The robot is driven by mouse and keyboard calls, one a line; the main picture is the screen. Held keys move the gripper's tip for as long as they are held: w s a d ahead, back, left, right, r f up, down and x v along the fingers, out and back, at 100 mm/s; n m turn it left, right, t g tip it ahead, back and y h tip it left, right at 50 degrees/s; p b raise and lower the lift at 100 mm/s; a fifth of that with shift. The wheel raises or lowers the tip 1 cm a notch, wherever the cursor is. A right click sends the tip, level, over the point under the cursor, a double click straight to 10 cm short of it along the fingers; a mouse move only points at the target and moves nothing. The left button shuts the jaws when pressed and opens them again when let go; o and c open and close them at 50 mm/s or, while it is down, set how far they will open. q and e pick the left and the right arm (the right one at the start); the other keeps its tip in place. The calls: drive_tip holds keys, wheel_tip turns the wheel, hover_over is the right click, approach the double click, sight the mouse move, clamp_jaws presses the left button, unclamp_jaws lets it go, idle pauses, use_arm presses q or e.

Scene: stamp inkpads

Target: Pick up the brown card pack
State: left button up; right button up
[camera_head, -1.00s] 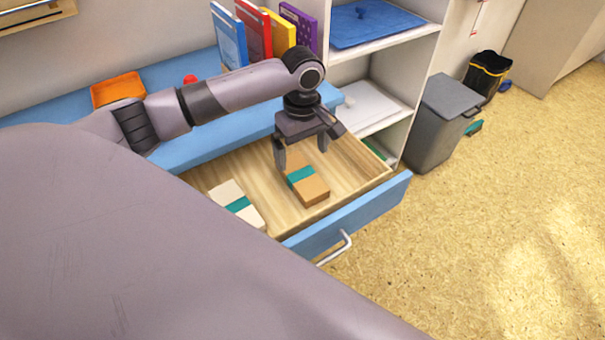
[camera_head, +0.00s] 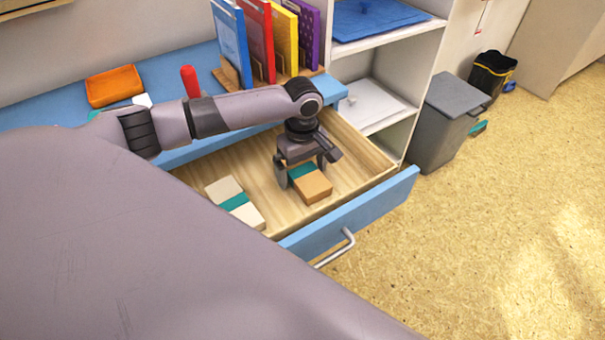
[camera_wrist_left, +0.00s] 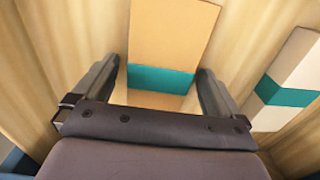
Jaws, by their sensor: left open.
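The brown card pack (camera_head: 312,186), with a teal band, lies in the open drawer (camera_head: 345,219). It also shows in the left wrist view (camera_wrist_left: 168,35), running up from between the fingers. My left gripper (camera_head: 302,178) is down in the drawer over the banded part of the pack. In the left wrist view its fingers (camera_wrist_left: 160,92) are open, one on each side of the pack, with a small gap on both sides. The far end of the pack in the head view is partly hidden by the gripper. My right gripper is not in view.
A white card pack (camera_head: 227,190) with a teal band lies left of the brown one; it also shows in the wrist view (camera_wrist_left: 298,60). The drawer walls surround both packs. Upright folders (camera_head: 263,42) and an orange tray (camera_head: 114,86) stand on the blue desk top.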

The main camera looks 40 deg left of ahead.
use_arm(q)
drive_tip(key=c, duration=1.3)
